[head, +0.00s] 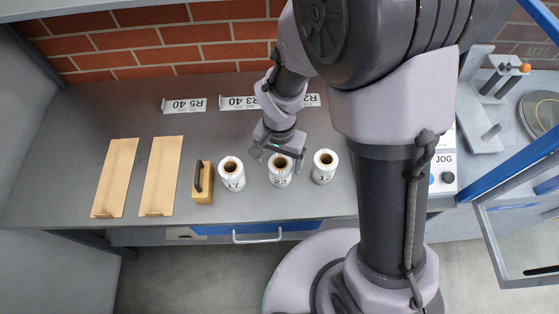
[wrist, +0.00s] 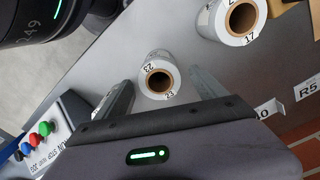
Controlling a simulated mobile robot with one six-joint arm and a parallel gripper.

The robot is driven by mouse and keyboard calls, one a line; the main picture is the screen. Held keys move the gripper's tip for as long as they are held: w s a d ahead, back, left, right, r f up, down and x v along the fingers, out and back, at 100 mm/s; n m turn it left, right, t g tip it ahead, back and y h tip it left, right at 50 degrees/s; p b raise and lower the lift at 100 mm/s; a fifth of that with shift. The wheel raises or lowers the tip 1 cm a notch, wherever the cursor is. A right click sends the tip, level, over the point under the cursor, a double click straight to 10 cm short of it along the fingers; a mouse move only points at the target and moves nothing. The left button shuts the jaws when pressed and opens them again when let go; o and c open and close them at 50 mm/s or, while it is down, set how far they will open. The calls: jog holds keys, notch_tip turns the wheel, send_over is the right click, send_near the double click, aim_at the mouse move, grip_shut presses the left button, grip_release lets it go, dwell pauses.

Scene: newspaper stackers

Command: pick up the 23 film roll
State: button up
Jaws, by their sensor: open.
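The 23 film roll (head: 280,177) is the middle of three white rolls with brown cores standing on the grey table. In the wrist view, the 23 roll (wrist: 160,79) shows its number on the end rim and side. My gripper (head: 278,156) is open above it. In the wrist view my gripper (wrist: 161,82) has one finger on each side of the roll, with visible gaps. I cannot tell how far the fingertips are above it. The 17 roll (wrist: 233,22) stands at the upper right there, and it is the left roll (head: 232,178) in the head view.
A third roll (head: 325,170) stands close on the right. A wooden block with a black handle (head: 203,185) and two tan boards (head: 161,177) lie to the left. A button panel (wrist: 45,135) is at the wrist view's left. A brick wall (head: 150,40) runs behind the table.

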aim_at(280, 167)
notch_tip(280, 167, down, 7)
jog(key=b, duration=0.3)
jog(key=shift+f, duration=0.15)
jog(key=shift+r, duration=0.2)
jog(key=c, duration=1.7)
jog(key=shift+r, duration=0.1)
